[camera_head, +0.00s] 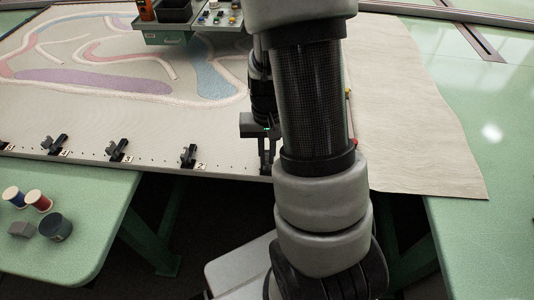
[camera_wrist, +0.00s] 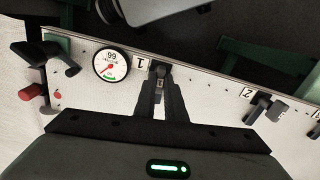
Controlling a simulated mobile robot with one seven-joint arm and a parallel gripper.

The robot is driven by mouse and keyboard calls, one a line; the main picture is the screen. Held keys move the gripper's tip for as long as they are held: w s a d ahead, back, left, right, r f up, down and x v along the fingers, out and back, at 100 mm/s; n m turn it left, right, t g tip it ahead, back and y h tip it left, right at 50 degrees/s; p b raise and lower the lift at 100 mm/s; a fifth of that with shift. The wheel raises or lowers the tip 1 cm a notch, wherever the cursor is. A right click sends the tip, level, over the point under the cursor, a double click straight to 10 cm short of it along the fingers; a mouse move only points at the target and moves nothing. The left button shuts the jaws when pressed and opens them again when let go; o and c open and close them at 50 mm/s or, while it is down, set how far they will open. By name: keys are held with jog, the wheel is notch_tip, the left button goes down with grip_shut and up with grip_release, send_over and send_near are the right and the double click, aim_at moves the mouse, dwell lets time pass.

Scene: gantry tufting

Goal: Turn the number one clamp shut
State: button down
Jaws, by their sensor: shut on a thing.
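The number one clamp (camera_wrist: 160,68) is a small black clamp on the pale frame rail (camera_wrist: 205,84), beside a white "1" label (camera_wrist: 142,64) in the wrist view. My gripper (camera_wrist: 161,92) is shut on its dark handle, one finger on each side. The fingers cover much of the handle, so its exact angle is hard to tell. In the head view my gripper (camera_head: 267,158) is at the near edge of the cloth, and my arm hides most of this clamp.
A round gauge (camera_wrist: 111,64) sits left of the clamp, then a black lever (camera_wrist: 45,60) and a red knob (camera_wrist: 30,92). The number two clamp (camera_wrist: 264,108) is to the right. Spools (camera_head: 38,201) stand on the green table (camera_head: 90,185) at front left.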

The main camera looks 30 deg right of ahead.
aim_at(267, 159)
jog(key=shift+m, duration=0.7)
jog(key=c, duration=1.8)
grip_release()
notch_tip(267, 159, up, 18)
jog(key=p, duration=0.3)
jog(key=shift+f, duration=0.25)
